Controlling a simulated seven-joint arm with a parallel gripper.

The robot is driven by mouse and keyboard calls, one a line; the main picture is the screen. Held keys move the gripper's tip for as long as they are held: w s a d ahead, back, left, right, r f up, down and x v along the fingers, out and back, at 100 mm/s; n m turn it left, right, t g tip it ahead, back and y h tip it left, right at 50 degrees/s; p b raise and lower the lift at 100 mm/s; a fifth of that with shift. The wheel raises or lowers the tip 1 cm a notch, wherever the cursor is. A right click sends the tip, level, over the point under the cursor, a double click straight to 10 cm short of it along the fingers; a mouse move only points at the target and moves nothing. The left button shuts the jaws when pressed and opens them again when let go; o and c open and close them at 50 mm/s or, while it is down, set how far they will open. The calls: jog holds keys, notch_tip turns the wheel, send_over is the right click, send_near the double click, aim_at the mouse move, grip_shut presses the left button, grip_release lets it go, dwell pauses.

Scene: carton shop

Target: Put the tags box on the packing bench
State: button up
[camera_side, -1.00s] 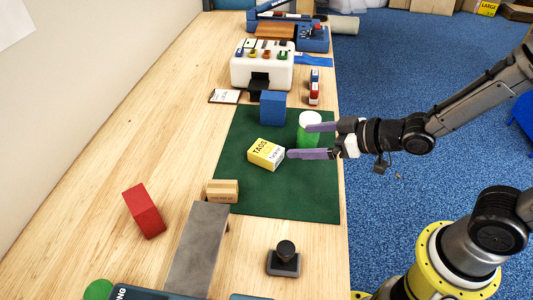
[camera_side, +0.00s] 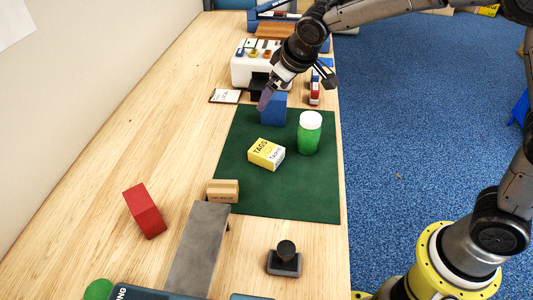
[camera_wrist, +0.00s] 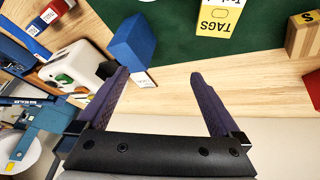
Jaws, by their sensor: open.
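The tags box (camera_side: 266,154), yellow and white with "TAGS" printed on it, lies on the green mat (camera_side: 285,197) on the wooden packing bench. In the wrist view the tags box (camera_wrist: 218,17) shows at the top, beyond the fingertips and apart from them. My gripper (camera_side: 267,98) is beside the blue block at the far end of the mat, its fingers pointing down. In the wrist view my gripper (camera_wrist: 158,75) is open with nothing between its purple fingers. The blue block (camera_wrist: 134,42) is just beyond the left finger.
The blue block (camera_side: 274,110) and a green jar with a white lid (camera_side: 309,133) stand near the tags box. A small cardboard box (camera_side: 223,191), a red block (camera_side: 144,211), a grey plate (camera_side: 198,250) and a stamp (camera_side: 285,259) are nearer. The bench's left side is mostly clear.

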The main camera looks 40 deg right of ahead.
jog(key=w+a+g+h, duration=0.1)
jog(key=w+a+g, duration=0.1)
jog(key=w+g, duration=0.15)
jog(key=n+g, duration=0.1)
jog(key=g, duration=0.6)
send_near(266, 149)
jog(key=shift+s+a+f+h, duration=0.15)
jog(key=shift+s+f+h, duration=0.15)
jog(key=shift+s+f, duration=0.25)
jog(key=shift+t, duration=0.25)
jog(key=shift+x, duration=3.8)
jog(key=shift+w+r, duration=0.1)
jog(key=shift+w, duration=0.05)
jog(key=c, duration=1.5)
